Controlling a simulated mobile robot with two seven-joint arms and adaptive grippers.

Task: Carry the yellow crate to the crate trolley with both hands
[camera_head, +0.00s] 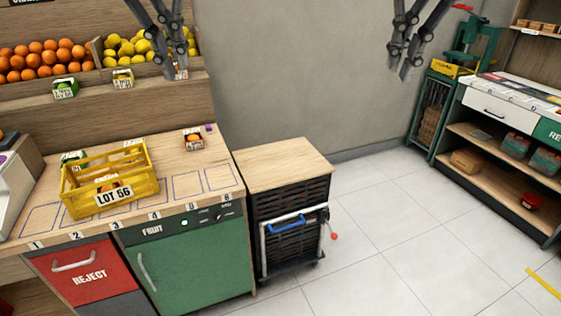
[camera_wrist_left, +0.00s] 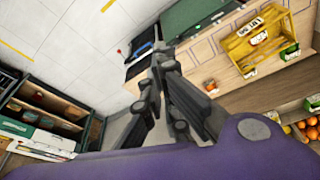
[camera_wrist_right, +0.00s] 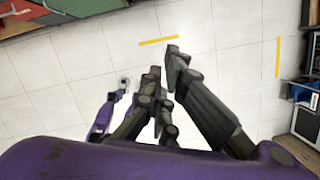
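The yellow crate (camera_head: 153,184) stands upright on the wooden counter, with a "LOT 56" label on its front. Small boxed items show through its open sides. It also shows in the left wrist view (camera_wrist_left: 240,46). A wheeled unit with a wooden top and black crates (camera_head: 290,203), which looks like the crate trolley, stands just right of the counter; it has a metal frame with a blue grip. My left gripper (camera_head: 174,73) is raised beyond and above the crate, empty, fingers apart. My right gripper (camera_head: 400,72) is raised over the open floor, empty, fingers apart. Neither touches the crate.
The counter (camera_head: 215,178) has numbered outlined spaces and a small fruit box (camera_head: 193,139) near its back. Oranges (camera_head: 40,60) and lemons (camera_head: 125,46) fill bins behind. A shelved bench (camera_head: 490,165) stands at right. The tiled floor (camera_head: 400,220) between is clear.

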